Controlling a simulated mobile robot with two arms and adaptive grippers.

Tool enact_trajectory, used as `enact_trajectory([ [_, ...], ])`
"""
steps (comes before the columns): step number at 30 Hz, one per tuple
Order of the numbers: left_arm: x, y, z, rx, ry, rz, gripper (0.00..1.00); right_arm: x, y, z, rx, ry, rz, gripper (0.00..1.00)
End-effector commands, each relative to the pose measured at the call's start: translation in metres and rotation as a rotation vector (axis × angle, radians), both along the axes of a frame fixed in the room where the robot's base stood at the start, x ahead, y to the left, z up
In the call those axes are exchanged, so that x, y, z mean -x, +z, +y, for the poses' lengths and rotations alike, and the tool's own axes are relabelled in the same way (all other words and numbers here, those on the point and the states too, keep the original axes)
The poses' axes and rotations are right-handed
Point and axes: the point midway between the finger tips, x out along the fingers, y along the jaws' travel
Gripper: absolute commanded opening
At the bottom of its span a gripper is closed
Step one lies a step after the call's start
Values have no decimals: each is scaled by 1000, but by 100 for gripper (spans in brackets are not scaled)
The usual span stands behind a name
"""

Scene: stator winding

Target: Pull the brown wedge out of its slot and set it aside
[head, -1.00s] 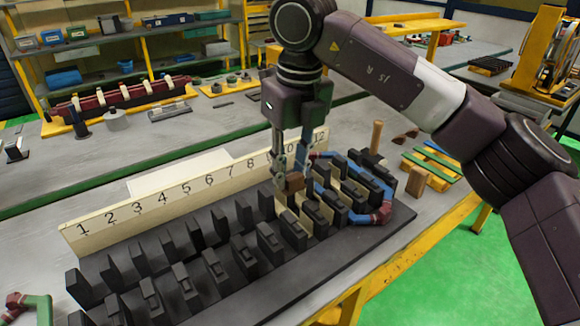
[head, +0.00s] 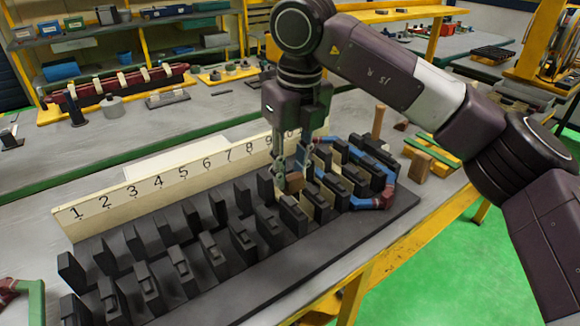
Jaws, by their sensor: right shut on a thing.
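The brown wedge (head: 295,182) is a small brown block between the fingertips of my right gripper, among the dark teeth near the right part of the slotted stator board (head: 250,293). My right gripper (head: 290,172) points down and is shut on the wedge. I cannot tell whether the wedge's lower end is in a slot or clear of it, as teeth stand close around it. My left gripper is not in view.
A cream number strip (head: 155,184) stands behind the teeth. A blue coil with red-brown ends (head: 375,202) lies around teeth at right. A wooden block (head: 419,165) and handle (head: 378,122) stand beyond it. A green and red piece (head: 36,300) is at lower left. Bench behind is partly clear.

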Motion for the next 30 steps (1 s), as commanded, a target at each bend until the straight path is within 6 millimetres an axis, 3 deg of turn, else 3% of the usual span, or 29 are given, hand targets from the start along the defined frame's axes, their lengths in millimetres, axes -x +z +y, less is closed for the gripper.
enact_trajectory([
  [17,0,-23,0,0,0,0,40,0,-32,0,0,-1,0,0],
  [30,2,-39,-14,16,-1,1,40,0,-54,0,0,0,0,0],
])
